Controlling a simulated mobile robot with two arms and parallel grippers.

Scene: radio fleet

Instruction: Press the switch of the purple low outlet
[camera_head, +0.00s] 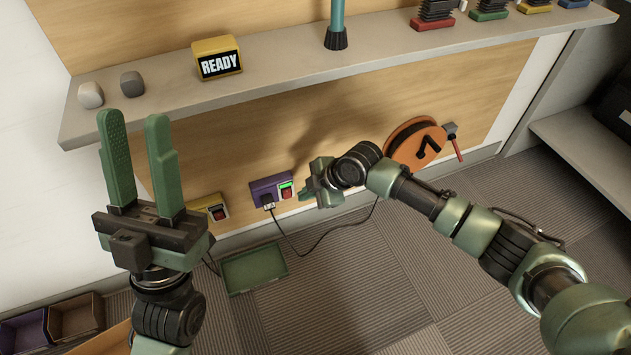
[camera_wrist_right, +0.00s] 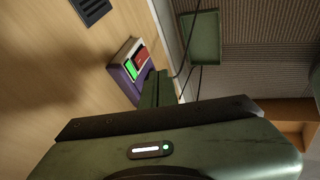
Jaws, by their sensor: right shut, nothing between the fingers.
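The purple low outlet (camera_head: 265,188) is on the wooden panel below the shelf. My right gripper (camera_head: 305,195) is shut and empty just right of the switch; contact cannot be told. In the right wrist view, the outlet (camera_wrist_right: 119,78) shows its lit green indicator (camera_wrist_right: 130,69) and red switch (camera_wrist_right: 141,57) by the finger tips (camera_wrist_right: 155,85), which hide part of it. My left gripper (camera_head: 134,118) is open and empty, pointing up.
A yellow outlet (camera_head: 205,203) with a red switch is left of the purple one. A green tray (camera_head: 254,268) lies below on the floor. A black cord runs from the plug. An orange reel (camera_head: 415,142) is to the right. The shelf (camera_head: 290,78) with a READY sign (camera_head: 217,58) overhangs.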

